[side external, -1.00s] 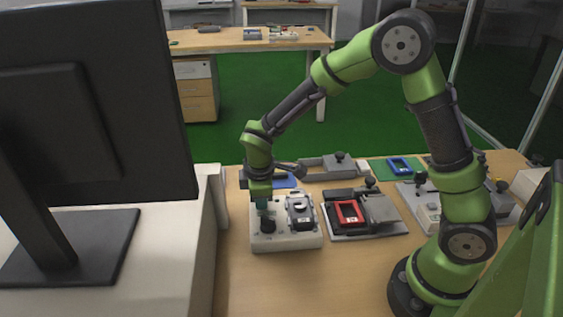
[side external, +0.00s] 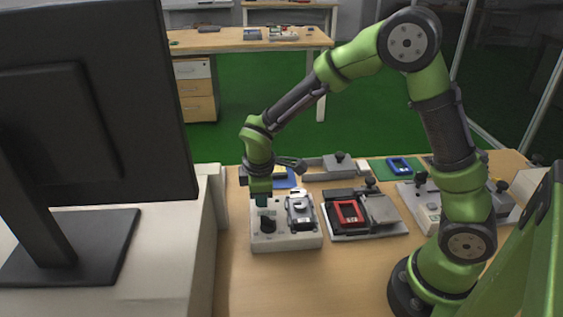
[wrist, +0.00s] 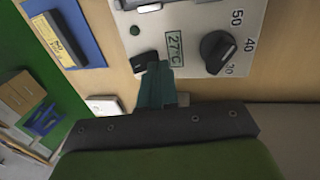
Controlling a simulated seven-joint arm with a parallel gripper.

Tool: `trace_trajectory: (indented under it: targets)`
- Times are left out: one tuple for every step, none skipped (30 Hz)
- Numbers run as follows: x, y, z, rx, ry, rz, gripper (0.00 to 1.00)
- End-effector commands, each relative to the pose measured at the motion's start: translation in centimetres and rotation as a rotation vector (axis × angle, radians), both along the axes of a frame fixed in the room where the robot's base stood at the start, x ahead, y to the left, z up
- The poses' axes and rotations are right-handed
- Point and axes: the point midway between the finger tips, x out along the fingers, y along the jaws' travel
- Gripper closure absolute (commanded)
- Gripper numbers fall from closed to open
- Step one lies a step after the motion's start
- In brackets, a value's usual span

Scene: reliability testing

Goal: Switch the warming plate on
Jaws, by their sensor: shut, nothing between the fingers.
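The warming plate is a pale box (side external: 288,241) at the front left of the bench in the side view. In the wrist view its panel (wrist: 195,18) carries a black dial (wrist: 217,50) with numbers, a display reading 27 °C (wrist: 174,47), a small dark green round spot (wrist: 135,30) and a black switch (wrist: 145,60) at the edge. A grey device (side external: 300,211) sits on the plate's right part. My gripper (wrist: 157,72) is shut and empty, its teal fingertips beside or over the switch. I cannot tell whether they touch it, and they partly hide it.
A grey fixture (side external: 378,228) with a red-framed device (side external: 348,214) stands right of the plate. A blue tray (wrist: 85,25) with a yellow-labelled item lies behind. A green mat (side external: 385,172) with a blue device is farther back. A monitor (side external: 90,110) stands at left.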

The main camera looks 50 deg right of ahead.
Motion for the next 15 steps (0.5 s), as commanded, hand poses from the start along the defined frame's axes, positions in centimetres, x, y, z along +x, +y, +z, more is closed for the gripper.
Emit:
trace_trajectory:
  targets:
    - [0.0,0.0,0.0,0.000,0.000,0.000,1.00]
    - [0.0,0.0,0.1,0.000,0.000,0.000,1.00]
    - [-0.1,0.1,0.2,0.001,-0.001,0.000,1.00]
    - [-0.1,0.2,0.4,0.000,-0.001,0.000,1.00]
    - [-0.2,0.3,0.6,0.000,-0.001,0.001,1.00]
    - [-0.4,0.5,0.9,0.001,-0.002,0.001,1.00]
    - [-0.6,0.7,1.3,0.001,-0.004,0.003,1.00]
    - [-0.8,0.9,1.8,0.001,-0.004,0.003,1.00]
    - [-1.1,1.3,2.4,0.001,-0.005,0.004,1.00]
    - [-1.4,1.5,2.9,0.001,-0.005,0.003,1.00]
    - [-1.7,1.8,3.5,0.002,-0.006,0.004,1.00]
    - [-2.1,2.2,4.3,0.002,-0.006,0.004,1.00]
    - [-2.4,2.5,4.9,0.002,-0.006,0.004,1.00]
    - [-2.7,2.8,5.4,0.002,-0.006,0.003,1.00]
    - [-3.1,3.2,6.2,0.002,-0.006,0.003,1.00]
